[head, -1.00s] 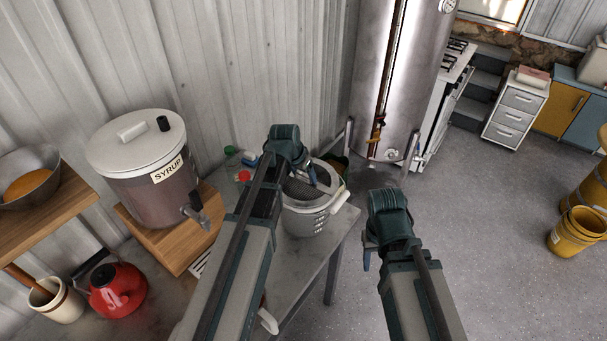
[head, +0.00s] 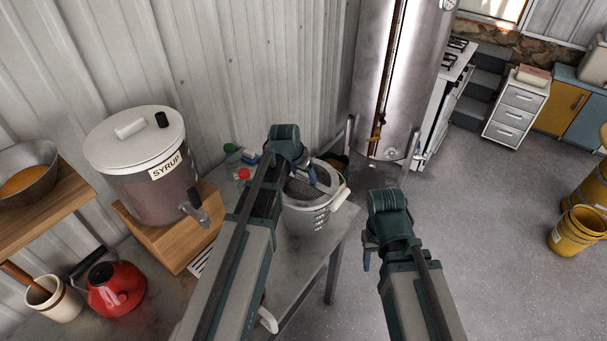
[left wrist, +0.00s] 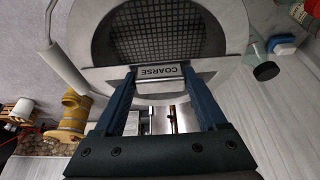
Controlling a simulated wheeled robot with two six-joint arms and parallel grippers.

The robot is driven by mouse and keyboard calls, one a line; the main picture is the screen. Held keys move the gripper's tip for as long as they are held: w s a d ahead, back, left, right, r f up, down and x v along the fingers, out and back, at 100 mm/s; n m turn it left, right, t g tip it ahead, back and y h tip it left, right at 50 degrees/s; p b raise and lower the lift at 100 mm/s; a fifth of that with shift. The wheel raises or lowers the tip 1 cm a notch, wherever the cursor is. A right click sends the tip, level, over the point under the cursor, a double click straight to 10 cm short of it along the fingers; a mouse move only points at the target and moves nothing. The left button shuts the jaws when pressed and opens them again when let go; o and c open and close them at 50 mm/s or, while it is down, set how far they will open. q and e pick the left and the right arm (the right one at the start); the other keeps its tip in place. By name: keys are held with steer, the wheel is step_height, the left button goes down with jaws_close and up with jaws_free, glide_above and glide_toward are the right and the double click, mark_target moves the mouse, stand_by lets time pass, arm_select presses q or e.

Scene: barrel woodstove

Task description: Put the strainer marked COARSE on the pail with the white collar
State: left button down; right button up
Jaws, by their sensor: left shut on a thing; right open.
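The strainer (head: 300,190) is a round dark mesh in a grey frame, and its tab reads COARSE (left wrist: 159,72) in the left wrist view. My left gripper (left wrist: 160,80) is shut on that tab. The strainer is at the mouth of a pale pail (head: 307,219) on the table; I cannot tell whether it rests on the rim. A light ring surrounds the mesh in the left wrist view. My left arm hides part of the pail and its collar. My right gripper (head: 367,252) is open and empty, right of the pail and past the table's edge.
A syrup dispenser (head: 150,175) stands on a wooden block at left. A red kettle (head: 116,287) and a crock (head: 55,299) are at lower left. Small bottles and a dark container are beside and behind the pail. Open floor lies to the right.

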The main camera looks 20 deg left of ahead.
arm_select(q)
jaws_free()
stand_by(0.4)
steer(key=p+v, duration=0.6)
steer(key=v, duration=0.1)
stand_by(0.6)
steer(key=p+v, duration=0.7)
steer(key=shift+s+r, duration=0.15)
steer(key=shift+s, duration=0.05)
